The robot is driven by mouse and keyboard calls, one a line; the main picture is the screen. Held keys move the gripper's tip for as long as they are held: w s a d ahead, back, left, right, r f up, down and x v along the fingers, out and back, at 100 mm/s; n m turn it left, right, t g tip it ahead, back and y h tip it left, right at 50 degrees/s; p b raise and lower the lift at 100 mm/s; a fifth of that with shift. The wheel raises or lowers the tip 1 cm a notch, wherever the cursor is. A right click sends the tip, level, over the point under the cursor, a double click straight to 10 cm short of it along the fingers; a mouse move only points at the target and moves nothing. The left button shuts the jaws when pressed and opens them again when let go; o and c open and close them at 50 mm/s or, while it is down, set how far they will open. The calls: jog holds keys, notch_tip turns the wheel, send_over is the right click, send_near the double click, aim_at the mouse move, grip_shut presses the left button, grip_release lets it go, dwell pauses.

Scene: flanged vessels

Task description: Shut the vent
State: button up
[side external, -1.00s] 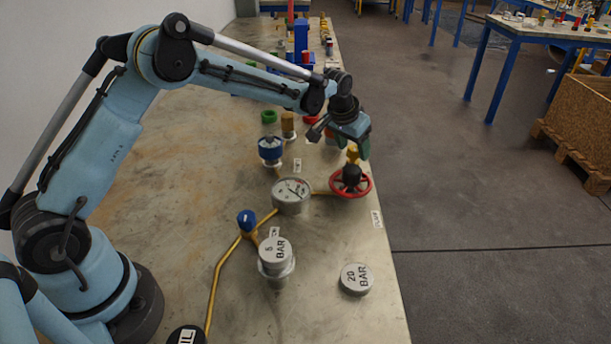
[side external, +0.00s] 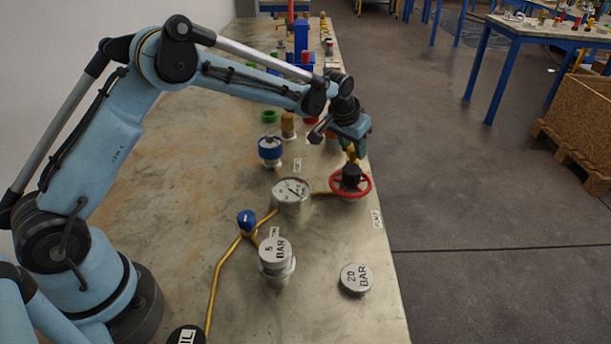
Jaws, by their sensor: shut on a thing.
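My gripper (side external: 352,149) points down at the right side of the bench, just behind the red handwheel (side external: 364,188). Its fingers are shut on a small yellow fitting (side external: 352,158), which they mostly hide. The handwheel has a dark hub (side external: 351,174) and sits at the right end of a brass pipe, in front of the fitting. I cannot read a label that says which part is the vent. A blue-handled valve (side external: 247,219) stands on the brass pipe further left.
A pressure gauge (side external: 291,192) stands left of the handwheel. A blue-topped fitting (side external: 270,148) is behind it. A 5 BAR weight (side external: 275,250) sits on a post and a 20 BAR weight (side external: 356,279) lies on the bench (side external: 330,320). The bench's right edge is close to the handwheel.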

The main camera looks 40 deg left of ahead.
jog(key=n, duration=0.2)
jog(key=n+y, duration=0.1)
jog(key=n, duration=0.1)
jog(key=shift+d+y, duration=0.15)
jog(key=shift+y, duration=0.15)
jog(key=n+g+y, duration=0.1)
jog(key=n, duration=0.2)
jog(key=shift+w+n, duration=0.1)
jog(key=shift+n, duration=0.3)
jog(key=n, duration=0.2)
jog(key=n+g+y, duration=0.1)
jog(key=n, duration=0.1)
jog(key=shift+w+d+n+g, duration=0.1)
jog(key=shift+n+g, duration=0.2)
jog(key=shift+w+n+g+y, duration=0.1)
jog(key=shift+n+g+y, duration=0.45)
jog(key=shift+n, duration=1.25)
jog(key=shift+g, duration=0.25)
jog(key=o, duration=1)
